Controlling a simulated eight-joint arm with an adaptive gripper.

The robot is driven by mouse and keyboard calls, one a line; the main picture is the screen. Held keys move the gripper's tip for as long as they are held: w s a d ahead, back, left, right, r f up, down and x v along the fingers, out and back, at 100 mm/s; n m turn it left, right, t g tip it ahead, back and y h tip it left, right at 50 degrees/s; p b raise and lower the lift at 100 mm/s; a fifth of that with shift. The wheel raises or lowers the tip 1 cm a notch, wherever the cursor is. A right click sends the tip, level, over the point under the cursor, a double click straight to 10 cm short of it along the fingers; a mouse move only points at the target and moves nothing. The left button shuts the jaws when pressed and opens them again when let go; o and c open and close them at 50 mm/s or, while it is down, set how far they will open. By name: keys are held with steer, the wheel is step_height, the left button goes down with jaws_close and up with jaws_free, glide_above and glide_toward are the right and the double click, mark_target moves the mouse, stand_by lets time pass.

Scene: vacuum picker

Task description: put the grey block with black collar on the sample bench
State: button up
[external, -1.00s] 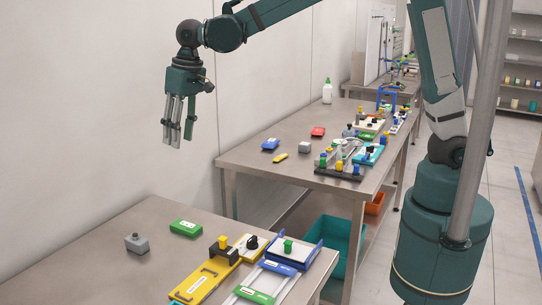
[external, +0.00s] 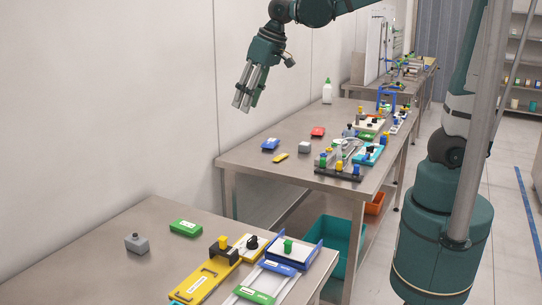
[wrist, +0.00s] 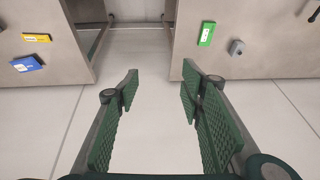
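A grey block (external: 137,243) with a small knob and what looks like a dark ring stands on the near bench (external: 75,275). It also shows in the wrist view (wrist: 236,47), on the bench at the upper right. Another grey block (external: 304,147) stands on the middle bench (external: 245,155); its collar is too small to make out. I cannot tell which bench is the sample bench. My gripper (external: 243,105) is in the air between the two benches, apart from both blocks. In the wrist view my gripper (wrist: 160,88) is open and empty above the floor.
A green block (external: 185,228) lies near the grey block, with yellow and blue fixtures to the right. Blue (external: 270,144), yellow (external: 280,157) and red (external: 317,132) pieces lie on the middle bench. A teal bin (external: 330,240) sits below. The gap between benches shows bare floor.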

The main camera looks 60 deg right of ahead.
steer(key=s+d+f+t, duration=0.1)
steer(key=s+d+f, duration=0.1)
steer(key=s+d, duration=0.5)
steer(key=s+d+f+t+h, duration=0.1)
steer(key=s+d+f+t, duration=0.1)
steer(key=s+d, duration=0.6)
steer(key=s+f, duration=0.1)
steer(key=s, duration=0.4)
steer(key=shift+s+d, duration=0.2)
steer(key=shift+s, duration=0.1)
